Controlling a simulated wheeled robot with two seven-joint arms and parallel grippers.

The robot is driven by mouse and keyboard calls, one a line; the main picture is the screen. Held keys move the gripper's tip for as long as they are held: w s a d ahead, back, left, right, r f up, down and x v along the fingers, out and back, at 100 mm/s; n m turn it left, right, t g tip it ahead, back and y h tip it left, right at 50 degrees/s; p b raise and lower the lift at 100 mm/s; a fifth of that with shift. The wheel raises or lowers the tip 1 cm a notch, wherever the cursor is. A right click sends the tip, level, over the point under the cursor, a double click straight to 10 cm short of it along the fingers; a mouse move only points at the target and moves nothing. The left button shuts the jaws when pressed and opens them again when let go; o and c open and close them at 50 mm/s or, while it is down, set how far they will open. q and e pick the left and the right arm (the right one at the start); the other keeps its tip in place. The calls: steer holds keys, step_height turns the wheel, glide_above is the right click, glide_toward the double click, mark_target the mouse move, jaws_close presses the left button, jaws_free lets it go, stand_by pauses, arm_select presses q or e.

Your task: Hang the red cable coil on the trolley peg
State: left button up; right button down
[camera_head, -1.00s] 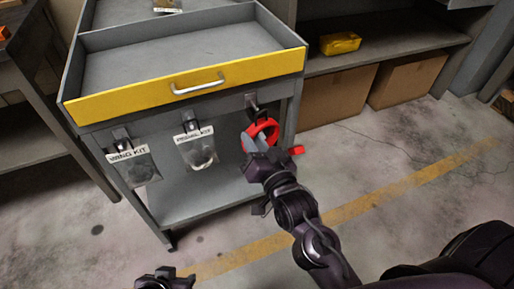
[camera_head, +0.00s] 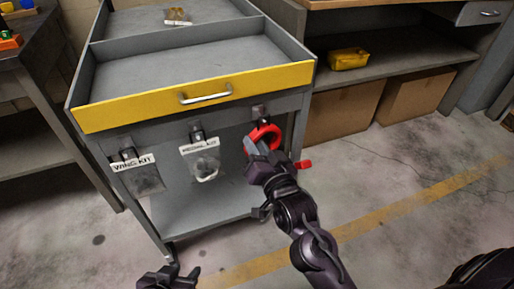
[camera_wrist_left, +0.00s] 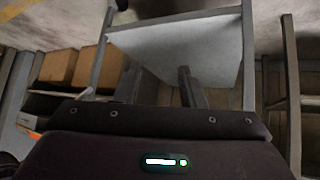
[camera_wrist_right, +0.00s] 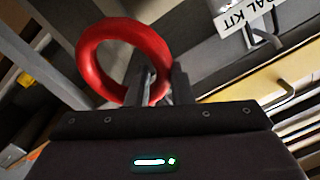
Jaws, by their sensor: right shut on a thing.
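The red cable coil (camera_head: 274,131) is a thick red ring at the right of the trolley's front, just below a peg (camera_head: 259,112). My right gripper (camera_head: 256,147) is shut on the coil's lower left rim. In the right wrist view the coil (camera_wrist_right: 91,62) stands at the fingertips. I cannot tell whether the coil is around the peg or only in front of it. The trolley (camera_head: 190,94) is grey with a yellow drawer front. My left gripper (camera_head: 170,278) is empty and low at the bottom edge; its fingers stand apart in the left wrist view (camera_wrist_left: 160,85).
Two labelled bags, the wing kit (camera_head: 142,178) and another kit (camera_head: 203,163), hang on pegs left of the coil. A small red piece (camera_head: 303,164) shows right of my right gripper. Cardboard boxes (camera_head: 340,112) stand under the bench behind. The floor in front is clear.

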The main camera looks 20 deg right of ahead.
steer(key=shift+w+f, duration=0.2)
steer(key=shift+w, duration=0.6)
steer(key=shift+w+f+p, duration=0.15)
steer(key=shift+f+p, duration=0.05)
steer(key=shift+p, duration=0.1)
arm_select(q)
steer(key=s+f, duration=0.1)
steer(key=s+f+g, duration=0.1)
steer(key=s+a+f+g, duration=0.1)
steer(key=shift+s+y, duration=0.3)
steer(key=shift+s, duration=0.1)
steer(key=shift+w+r, duration=0.15)
steer(key=shift+w+d+r, duration=0.15)
steer(key=shift+w+r, duration=0.2)
arm_select(e)
steer(key=c, duration=1.2)
jaws_free()
steer(key=shift+f, duration=0.1)
